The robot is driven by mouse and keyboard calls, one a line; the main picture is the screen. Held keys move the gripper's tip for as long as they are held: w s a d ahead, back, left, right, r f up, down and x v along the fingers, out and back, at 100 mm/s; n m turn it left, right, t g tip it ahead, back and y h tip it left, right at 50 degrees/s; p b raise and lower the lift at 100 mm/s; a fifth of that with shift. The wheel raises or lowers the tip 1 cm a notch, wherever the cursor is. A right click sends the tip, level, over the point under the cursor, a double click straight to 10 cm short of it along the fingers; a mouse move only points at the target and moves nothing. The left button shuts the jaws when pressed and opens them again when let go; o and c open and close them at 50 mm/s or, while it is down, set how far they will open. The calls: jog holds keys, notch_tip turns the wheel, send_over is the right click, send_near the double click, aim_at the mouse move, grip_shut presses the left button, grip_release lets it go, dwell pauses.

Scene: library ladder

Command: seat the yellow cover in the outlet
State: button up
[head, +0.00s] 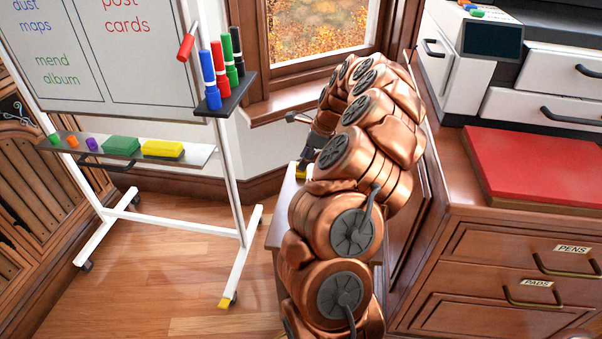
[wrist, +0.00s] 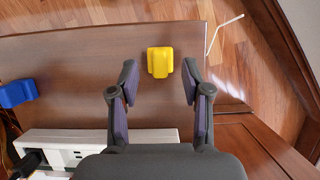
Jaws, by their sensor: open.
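The yellow cover (wrist: 160,62) is a small block lying on a brown wooden top (wrist: 70,70) in the wrist view. A small yellow patch (head: 301,171) beside my arm in the head view looks like the same cover. My gripper (wrist: 158,70) is open, with its two dark fingers apart on either side of the cover in the picture. I see no contact between them. A white outlet strip (wrist: 68,156) lies at the lower left, partly hidden behind my gripper. A black plug (wrist: 28,163) sits at its left end, and dark sockets show beside it.
A blue block (wrist: 17,93) lies on the wooden top at the left. A whiteboard stand (head: 240,190) with markers stands left of my arm. A drawer cabinet (head: 480,250) with a red pad (head: 545,165) stands on the right. The wood around the yellow cover is clear.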

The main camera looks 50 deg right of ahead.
jog(key=x, duration=0.3)
jog(key=shift+b, duration=0.35)
grip_shut()
